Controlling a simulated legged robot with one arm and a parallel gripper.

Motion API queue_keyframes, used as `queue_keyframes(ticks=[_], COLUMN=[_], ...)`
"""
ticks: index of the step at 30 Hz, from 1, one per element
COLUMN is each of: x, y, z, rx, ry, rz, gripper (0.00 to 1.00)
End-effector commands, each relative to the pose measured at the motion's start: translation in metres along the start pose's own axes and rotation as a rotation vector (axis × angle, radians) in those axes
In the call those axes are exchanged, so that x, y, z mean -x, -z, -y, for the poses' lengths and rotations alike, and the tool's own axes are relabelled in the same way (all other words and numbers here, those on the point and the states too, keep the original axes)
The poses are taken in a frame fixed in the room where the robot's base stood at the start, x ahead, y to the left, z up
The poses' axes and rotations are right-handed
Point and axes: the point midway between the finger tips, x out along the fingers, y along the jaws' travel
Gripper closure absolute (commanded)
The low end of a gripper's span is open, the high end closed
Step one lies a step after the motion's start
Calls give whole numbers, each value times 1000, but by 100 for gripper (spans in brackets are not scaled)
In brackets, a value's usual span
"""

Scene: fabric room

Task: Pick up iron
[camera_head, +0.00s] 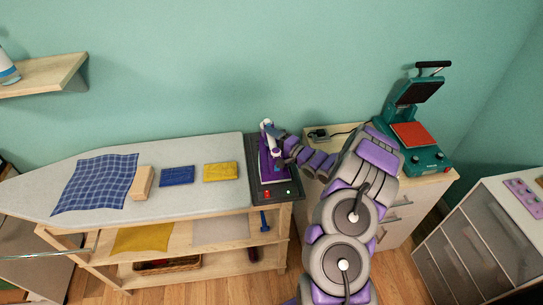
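The iron (268,167), purple and white, stands on a dark rest plate (287,172) at the right end of the ironing board (215,202). My arm reaches in from the right. My gripper (274,133) is at the upper part of the iron, by its white handle, and overlaps it in the picture. The fingers are small and partly merge with the handle, so I cannot tell whether they are open or closed on it.
A checkered blue cloth (95,184), a wooden block (142,183), and folded blue (177,176) and yellow (221,172) cloths lie on the board. A green heat press (415,137) stands on a cabinet at right. Shelves under the board hold a yellow cloth (142,238) and a basket (165,265).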

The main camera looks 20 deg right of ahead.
Motion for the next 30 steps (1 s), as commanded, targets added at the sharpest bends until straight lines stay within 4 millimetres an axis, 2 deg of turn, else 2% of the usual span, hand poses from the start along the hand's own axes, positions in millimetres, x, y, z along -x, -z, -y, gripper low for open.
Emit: queue_keyframes(ticks=[2,18,30], x=[0,0,0], y=[-1,0,0], z=[0,-2,-4], rx=[0,-1,-3], ry=[0,-3,-6], rz=[0,1,0], gripper=[49,100,100])
